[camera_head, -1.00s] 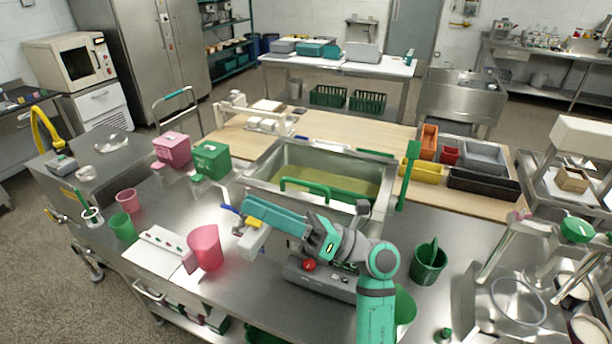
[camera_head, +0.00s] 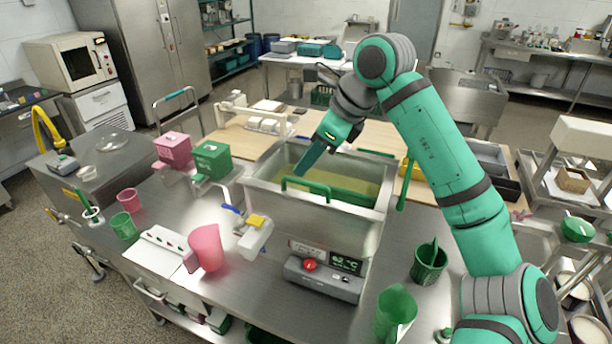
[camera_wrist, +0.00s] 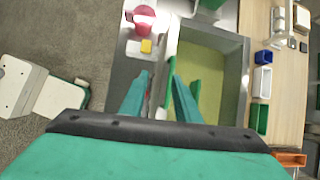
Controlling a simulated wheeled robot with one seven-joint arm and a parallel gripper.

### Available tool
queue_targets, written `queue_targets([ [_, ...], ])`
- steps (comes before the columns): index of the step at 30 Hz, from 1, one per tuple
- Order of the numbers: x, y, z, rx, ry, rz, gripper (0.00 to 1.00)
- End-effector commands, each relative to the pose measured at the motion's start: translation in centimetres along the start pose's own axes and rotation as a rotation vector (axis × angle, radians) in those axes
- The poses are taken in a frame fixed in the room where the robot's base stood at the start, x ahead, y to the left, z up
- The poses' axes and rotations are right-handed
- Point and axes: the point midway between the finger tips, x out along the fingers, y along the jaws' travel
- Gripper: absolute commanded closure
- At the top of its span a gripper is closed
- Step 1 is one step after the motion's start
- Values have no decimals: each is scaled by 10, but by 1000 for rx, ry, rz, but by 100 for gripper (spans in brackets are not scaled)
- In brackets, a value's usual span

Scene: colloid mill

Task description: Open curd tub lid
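A steel tub (camera_head: 262,197) with a yellow-green surface inside stands mid-bench; I take it as the curd tub. A green bar handle (camera_head: 306,186) runs along its near side. I cannot tell whether a clear lid covers the tub. My gripper (camera_head: 303,168) points down and left above the handle. In the wrist view my gripper (camera_wrist: 160,82) is open and empty, its two teal fingers apart. Contact between finger and handle cannot be told.
A control box (camera_head: 322,280) and a white tap with yellow top (camera_head: 256,233) sit at the tub's front. A pink jug (camera_head: 207,247), green box (camera_head: 212,160) and pink box (camera_head: 173,149) stand left. A green pot (camera_head: 428,263) stands right. A green paddle (camera_head: 405,182) rises at the tub's right.

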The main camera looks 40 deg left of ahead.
Motion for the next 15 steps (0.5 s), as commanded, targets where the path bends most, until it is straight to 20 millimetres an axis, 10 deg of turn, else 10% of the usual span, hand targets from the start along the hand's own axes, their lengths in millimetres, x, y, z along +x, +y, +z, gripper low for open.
queue_targets([
  [7,-27,-16,-8,-12,134,-76,71],
  [15,0,-18,-12,-12,141,-76,71],
])
